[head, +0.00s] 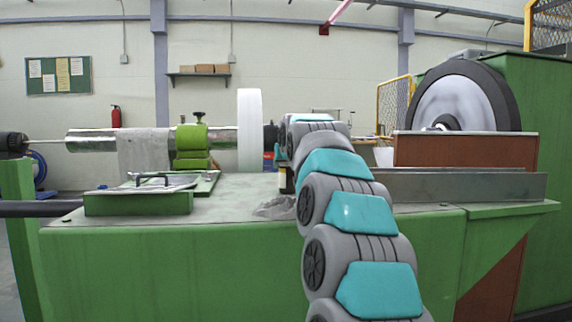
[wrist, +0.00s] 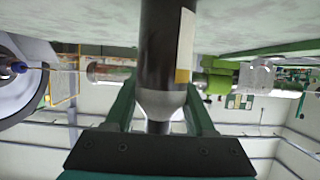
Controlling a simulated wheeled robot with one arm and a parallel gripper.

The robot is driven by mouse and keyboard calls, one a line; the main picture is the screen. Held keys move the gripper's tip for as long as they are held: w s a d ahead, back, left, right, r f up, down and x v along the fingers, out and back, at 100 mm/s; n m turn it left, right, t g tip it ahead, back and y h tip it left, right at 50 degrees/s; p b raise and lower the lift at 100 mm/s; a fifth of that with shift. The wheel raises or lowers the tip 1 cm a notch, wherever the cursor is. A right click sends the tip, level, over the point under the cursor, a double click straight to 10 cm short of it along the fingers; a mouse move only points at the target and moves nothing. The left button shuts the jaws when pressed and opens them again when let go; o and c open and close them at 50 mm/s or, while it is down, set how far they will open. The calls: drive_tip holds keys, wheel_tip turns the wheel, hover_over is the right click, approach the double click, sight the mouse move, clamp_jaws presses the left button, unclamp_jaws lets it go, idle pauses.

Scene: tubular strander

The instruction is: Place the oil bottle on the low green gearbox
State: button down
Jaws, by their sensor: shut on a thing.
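The oil bottle (wrist: 160,60) is dark with a pale yellowish label and a grey tapered shoulder. It fills the middle of the wrist view, which looks upside down. My gripper (wrist: 160,112) is shut on its neck with two green fingers. In the head view a small part of the bottle (head: 285,181) shows left of my arm, close above the green machine's top; I cannot tell whether it touches. My gripper is mostly hidden there behind my arm. A low green box with a handle on top, seemingly the gearbox (head: 138,204), sits at the front left of the machine top.
A grey crumpled cloth (head: 276,207) lies on the machine top (head: 235,206) beside my arm. A green clamp (head: 192,142), a metal shaft with a hanging cloth (head: 143,151) and a white disc (head: 250,130) stand behind. A steel channel (head: 460,185) lies right. The top between box and cloth is clear.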

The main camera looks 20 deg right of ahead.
drive_tip(key=shift+c, duration=1.2)
unclamp_jaws()
drive_tip(key=shift+f, duration=0.1)
drive_tip(key=shift+r, duration=0.2)
drive_tip(key=b+v, duration=0.1)
drive_tip(key=v, duration=1.1)
